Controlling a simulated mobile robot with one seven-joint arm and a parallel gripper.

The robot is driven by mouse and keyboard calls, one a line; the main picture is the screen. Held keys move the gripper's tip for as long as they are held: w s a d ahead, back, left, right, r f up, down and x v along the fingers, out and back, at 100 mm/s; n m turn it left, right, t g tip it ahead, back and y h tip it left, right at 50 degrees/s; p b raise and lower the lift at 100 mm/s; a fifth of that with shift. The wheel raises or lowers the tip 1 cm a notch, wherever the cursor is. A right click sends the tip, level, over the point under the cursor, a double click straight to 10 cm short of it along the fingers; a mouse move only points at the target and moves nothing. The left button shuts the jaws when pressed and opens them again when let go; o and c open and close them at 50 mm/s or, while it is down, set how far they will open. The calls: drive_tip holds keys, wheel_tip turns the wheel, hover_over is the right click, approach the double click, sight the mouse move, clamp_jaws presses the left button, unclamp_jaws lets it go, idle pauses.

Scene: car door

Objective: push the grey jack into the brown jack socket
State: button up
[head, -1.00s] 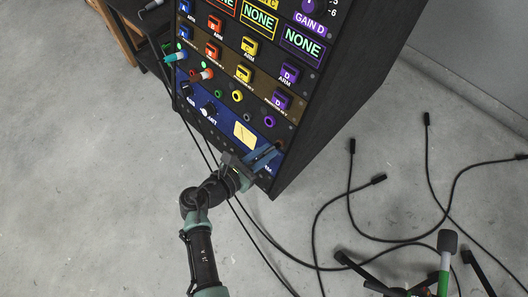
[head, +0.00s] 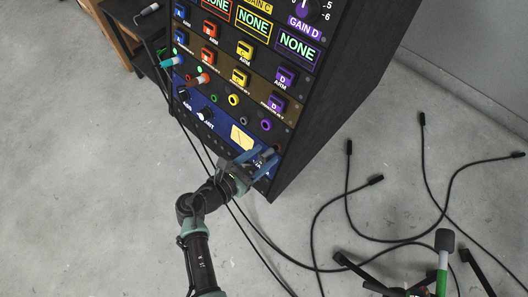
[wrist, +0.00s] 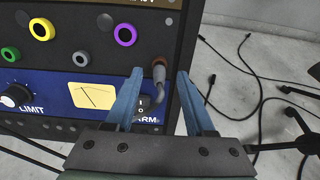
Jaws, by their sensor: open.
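The brown jack socket (wrist: 158,66) shows as a brown ring at the panel's right edge in the wrist view. A grey, curved jack or cable (wrist: 164,98) hangs just below it and bends down toward the panel; I cannot tell how far it sits in the socket. My gripper (wrist: 160,73) is open, with one blue finger on each side of the socket and jack, apart from them as seen here. In the head view my gripper (head: 268,157) is at the panel's lower right corner, where its fingers partly cover the socket area.
The panel (head: 240,115) carries yellow, purple and green ring sockets, knobs and a meter. Black cables (head: 375,235) lie on the floor at right, near a stand. The left floor is clear.

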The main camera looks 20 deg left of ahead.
drive_tip(key=p+v, duration=0.5)
drive_tip(key=v, duration=0.6)
drive_tip(key=shift+s+r, duration=0.15)
drive_tip(key=shift+s, duration=0.15)
drive_tip(key=shift+a, duration=0.15)
